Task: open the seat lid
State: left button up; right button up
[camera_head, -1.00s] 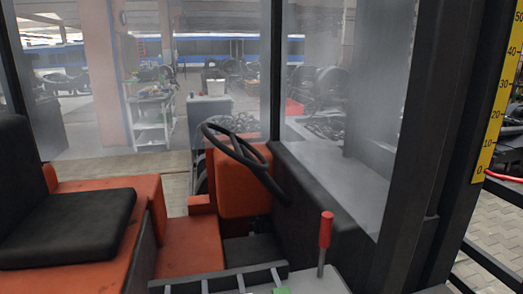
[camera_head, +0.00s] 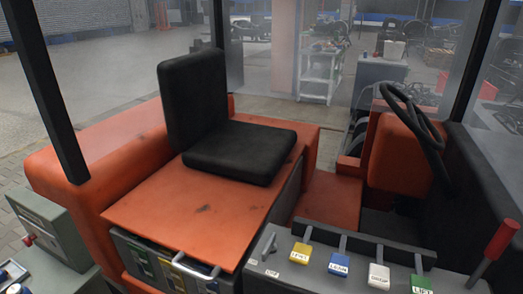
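The black seat has an upright backrest (camera_head: 192,100) and a flat cushion (camera_head: 240,152). It sits on an orange seat lid (camera_head: 195,211), a flat panel with scuffs. The lid looks closed, lying flat on the orange body of the vehicle. Below its front edge is a dark panel with coloured labels and a light handle-like bar (camera_head: 195,266). Neither of my grippers shows in the head view.
A console with labelled yellow, blue, white and green switches (camera_head: 338,265) stands in front. A red-knobbed lever (camera_head: 500,240) and a black steering wheel (camera_head: 412,120) are at the right. A dark post (camera_head: 48,90) and a grey-green box (camera_head: 45,225) are at the left.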

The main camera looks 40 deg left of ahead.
aim_at(208, 205)
jog(key=u, duration=1.4)
